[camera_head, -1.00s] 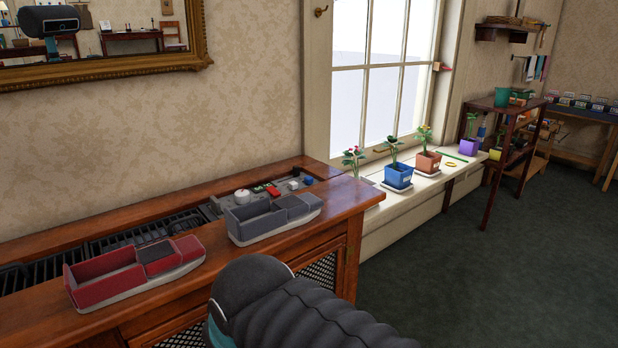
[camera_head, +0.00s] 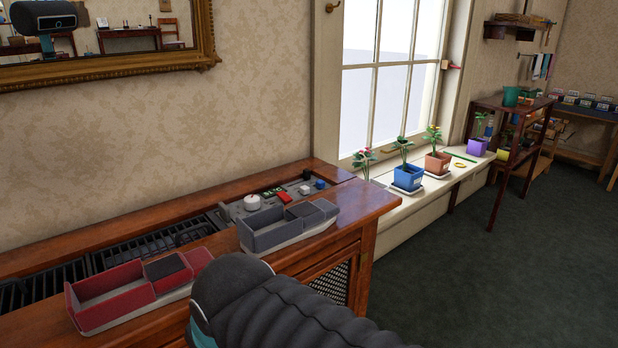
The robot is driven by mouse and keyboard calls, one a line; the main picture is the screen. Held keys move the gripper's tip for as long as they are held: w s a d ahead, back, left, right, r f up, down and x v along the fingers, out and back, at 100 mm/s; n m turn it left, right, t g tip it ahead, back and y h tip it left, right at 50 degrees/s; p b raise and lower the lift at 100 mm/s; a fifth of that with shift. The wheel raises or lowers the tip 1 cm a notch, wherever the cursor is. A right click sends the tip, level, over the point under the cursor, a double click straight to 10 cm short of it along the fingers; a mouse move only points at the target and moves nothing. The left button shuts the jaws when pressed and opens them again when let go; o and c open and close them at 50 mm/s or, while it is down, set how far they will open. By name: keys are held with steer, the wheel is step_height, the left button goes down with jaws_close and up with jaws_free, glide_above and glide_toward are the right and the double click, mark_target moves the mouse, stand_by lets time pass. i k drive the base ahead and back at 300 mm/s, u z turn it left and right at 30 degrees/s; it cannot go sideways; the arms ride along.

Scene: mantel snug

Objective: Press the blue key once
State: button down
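The blue key (camera_head: 320,184) is a small round blue button at the right end of a grey control panel (camera_head: 231,217). The panel is set into the top of a wooden cabinet below the wall mirror. A red switch (camera_head: 285,198), a small whitish knob (camera_head: 304,190), a larger white knob (camera_head: 252,202) and a small dark display with green marks (camera_head: 272,191) are on the same panel. My dark ribbed arm crosses the bottom of the view. My gripper is not in view.
A grey divided tray (camera_head: 290,236) stands just in front of the panel, and a red one (camera_head: 112,296) stands to its left. The wooden cabinet top (camera_head: 375,203) is bare at its right end. Potted plants line the windowsill. Dark floor (camera_head: 440,270) is open to the right.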

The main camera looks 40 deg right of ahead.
mark_target(319, 183)
steer(key=z, duration=1.95)
